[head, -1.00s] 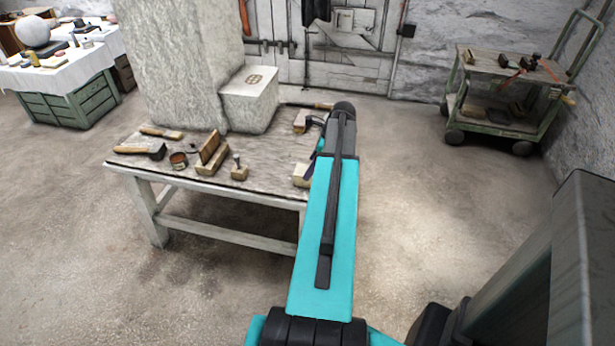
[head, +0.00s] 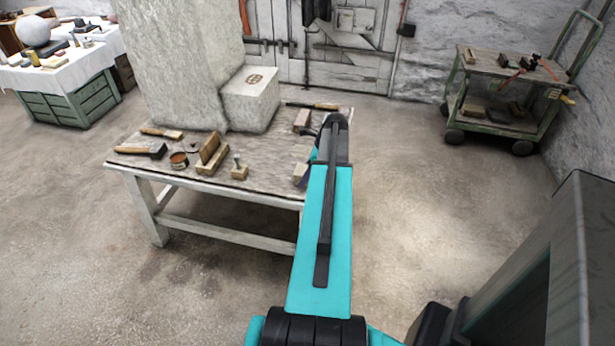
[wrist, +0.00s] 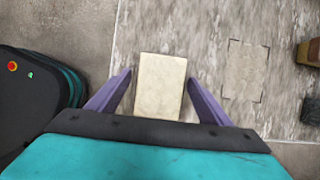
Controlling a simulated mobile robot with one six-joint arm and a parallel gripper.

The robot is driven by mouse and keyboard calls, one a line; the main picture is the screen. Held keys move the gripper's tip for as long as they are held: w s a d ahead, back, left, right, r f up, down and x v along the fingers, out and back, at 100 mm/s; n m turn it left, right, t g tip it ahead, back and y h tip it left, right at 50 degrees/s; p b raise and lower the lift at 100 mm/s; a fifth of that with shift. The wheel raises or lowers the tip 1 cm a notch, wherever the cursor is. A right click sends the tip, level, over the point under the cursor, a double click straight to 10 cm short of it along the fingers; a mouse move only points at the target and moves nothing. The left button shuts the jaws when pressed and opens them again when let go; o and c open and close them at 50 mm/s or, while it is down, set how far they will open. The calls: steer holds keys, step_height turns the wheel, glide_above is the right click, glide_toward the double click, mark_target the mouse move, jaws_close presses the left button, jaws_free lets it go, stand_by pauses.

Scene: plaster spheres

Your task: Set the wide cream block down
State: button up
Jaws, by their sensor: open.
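The wide cream block (wrist: 160,85) shows in the wrist view as a pale, flat-topped rectangle over the table top. My gripper (wrist: 160,77) is open, with one purple finger on each side of the block and a visible gap on both sides. The block's near end meets the dark gripper body in the picture. I cannot tell its exact height from this view. In the head view the block (head: 299,170) shows only in part at the table's front right, beside a purple finger; my arm hides the rest.
A rectangle marked by dark corners (wrist: 245,70) lies bare on the table, right of the block in the wrist view.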

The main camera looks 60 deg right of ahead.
mark_target(304, 170)
steer(key=c, duration=1.8)
steer(key=shift+r, duration=0.2)
steer(key=shift+c, duration=0.2)
steer(key=shift+r, duration=1.5)
steer(key=s+d+r, duration=0.1)
steer(key=s+d, duration=0.1)
steer(key=s, duration=0.5)
steer(key=s+d+b, duration=0.1)
steer(key=s+d, duration=0.2)
steer(key=s, duration=0.5)
steer(key=shift+r, duration=0.35)
